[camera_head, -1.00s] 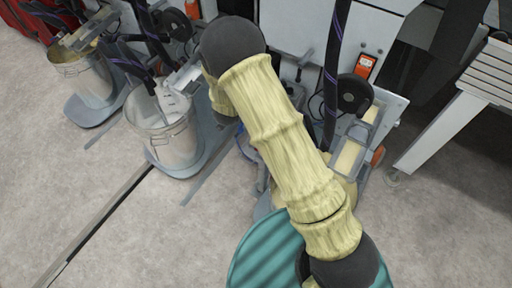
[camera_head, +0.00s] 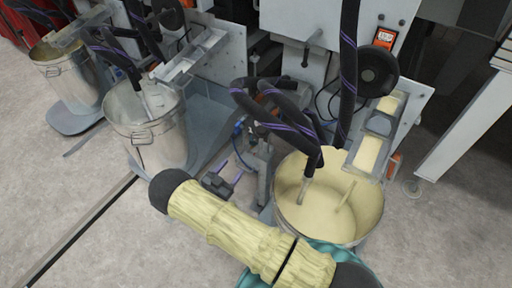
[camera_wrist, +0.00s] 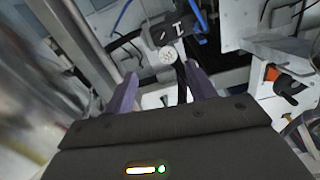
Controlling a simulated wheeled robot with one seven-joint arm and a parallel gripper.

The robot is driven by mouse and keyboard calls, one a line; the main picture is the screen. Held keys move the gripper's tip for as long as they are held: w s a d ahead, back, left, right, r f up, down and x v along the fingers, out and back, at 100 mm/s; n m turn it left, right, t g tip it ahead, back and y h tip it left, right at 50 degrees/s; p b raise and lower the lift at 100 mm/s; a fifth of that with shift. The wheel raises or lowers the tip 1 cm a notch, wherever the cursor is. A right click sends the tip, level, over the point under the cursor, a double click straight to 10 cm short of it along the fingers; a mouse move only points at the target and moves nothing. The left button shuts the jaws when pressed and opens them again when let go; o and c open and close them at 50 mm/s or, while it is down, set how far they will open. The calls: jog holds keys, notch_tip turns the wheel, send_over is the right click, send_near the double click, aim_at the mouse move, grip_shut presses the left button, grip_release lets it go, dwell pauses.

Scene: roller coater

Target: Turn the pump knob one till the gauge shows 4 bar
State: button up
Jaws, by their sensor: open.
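In the wrist view my gripper (camera_wrist: 161,92) is open, its two purple fingers apart. Beyond the fingertips is a small round white dial (camera_wrist: 168,56), seemingly the gauge; its reading is too small to tell. Next to it is a black block (camera_wrist: 176,34) with a white "1" mark. A narrow dark part runs down between the fingers; I cannot tell whether it is the knob. Nothing is visibly gripped. In the head view my gripper (camera_head: 228,177) appears low beside the pump stand (camera_head: 263,160); the dial cannot be made out there.
A bucket of cream paint (camera_head: 330,205) stands right of the pump, with black hoses (camera_head: 308,135) dipping in. Metal buckets (camera_head: 150,125) stand left. In the wrist view an orange-and-black switch (camera_wrist: 288,84) is on the right. Open floor lies at lower left.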

aim_at(256, 140)
jog(key=shift+s+a, duration=0.15)
jog(key=b+x, duration=0.6)
jog(key=x, duration=1.1)
jog(key=shift+w, duration=0.25)
jog(key=c, duration=1)
